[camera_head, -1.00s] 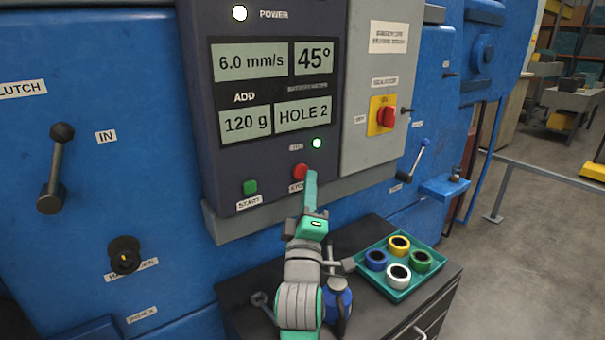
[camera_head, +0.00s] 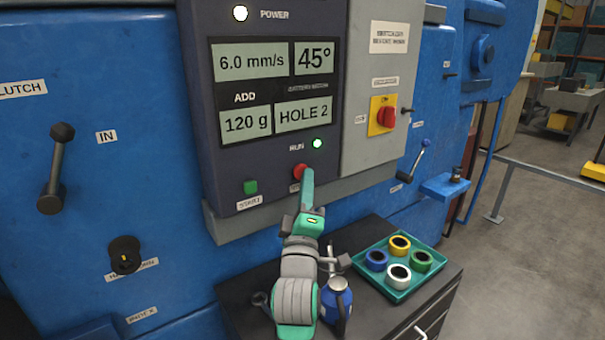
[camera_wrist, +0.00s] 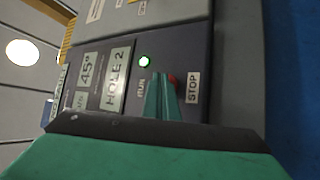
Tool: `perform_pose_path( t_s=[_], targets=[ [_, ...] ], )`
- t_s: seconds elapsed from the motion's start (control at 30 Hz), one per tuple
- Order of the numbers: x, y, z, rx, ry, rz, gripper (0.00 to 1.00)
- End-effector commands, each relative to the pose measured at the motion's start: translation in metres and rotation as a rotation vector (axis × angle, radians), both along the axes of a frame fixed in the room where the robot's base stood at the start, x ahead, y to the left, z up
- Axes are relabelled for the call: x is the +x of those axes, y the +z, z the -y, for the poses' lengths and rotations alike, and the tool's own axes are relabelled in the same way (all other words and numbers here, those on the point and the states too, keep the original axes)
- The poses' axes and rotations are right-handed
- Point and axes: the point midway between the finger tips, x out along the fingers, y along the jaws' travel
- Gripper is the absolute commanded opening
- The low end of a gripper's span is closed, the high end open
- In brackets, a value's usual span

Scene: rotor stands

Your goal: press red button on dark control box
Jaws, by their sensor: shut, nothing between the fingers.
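The dark control box (camera_head: 230,170) is on the blue machine, with lit displays and a green start button (camera_head: 250,187). The red button (camera_head: 300,171) sits at its lower right, below the lit green run lamp (camera_head: 317,143). My gripper (camera_head: 307,174) is shut and empty, its teal fingertips at the red button and covering part of it. In the wrist view the fingertips (camera_wrist: 160,78) overlap the red button (camera_wrist: 173,79) beside the STOP label (camera_wrist: 193,87). Whether they touch it or the button is pushed in, I cannot tell.
A red rotary switch (camera_head: 386,117) on a yellow plate is on the grey panel to the right. Below, a dark cabinet (camera_head: 445,277) holds a teal tray (camera_head: 404,294) with several coloured rings and a blue container (camera_head: 336,300) close to my arm.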

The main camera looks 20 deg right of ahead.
Motion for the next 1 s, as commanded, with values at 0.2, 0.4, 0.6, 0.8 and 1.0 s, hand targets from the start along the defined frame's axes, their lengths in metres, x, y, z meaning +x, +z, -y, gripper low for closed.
perform_pose_path(
  t_s=[0.2,0.4,0.6,0.8,1.0],
  targets=[
    [0.002,0.0,-0.001,0.0,0.0,0.0,0.0],
    [0.003,0.0,-0.001,0.0,0.0,0.0,0.0],
    [0.003,0.0,-0.001,0.0,0.001,0.0,0.0],
    [-0.001,0.0,0.001,0.001,0.0,0.0,0.0],
    [-0.01,0.0,0.004,0.0,-0.001,0.0,0.0]
  ],
)
